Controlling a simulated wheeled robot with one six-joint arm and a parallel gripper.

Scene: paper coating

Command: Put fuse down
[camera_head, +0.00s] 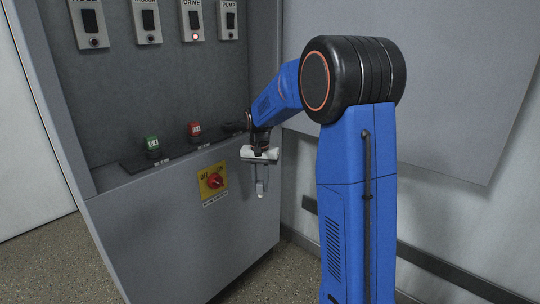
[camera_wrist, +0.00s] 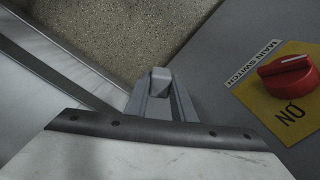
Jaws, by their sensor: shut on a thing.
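My gripper (camera_head: 260,192) hangs in front of the grey cabinet, to the right of the yellow switch plate, and points down. In the wrist view my gripper (camera_wrist: 160,95) is shut on the fuse (camera_wrist: 160,78), a small grey piece with a rounded end between the fingers. In the head view the fuse is too small to tell apart clearly from the fingertips. Below the gripper in the wrist view there is speckled floor, and the fuse touches nothing but the fingers as far as I can see.
The cabinet (camera_head: 205,255) carries a red main switch (camera_head: 214,181), also close on the right in the wrist view (camera_wrist: 286,72). A green button (camera_head: 152,143) and a red button (camera_head: 194,129) stand on its ledge. Several fuse slots, including DRIVE (camera_head: 193,20), sit above. Open floor (camera_head: 270,270) lies right.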

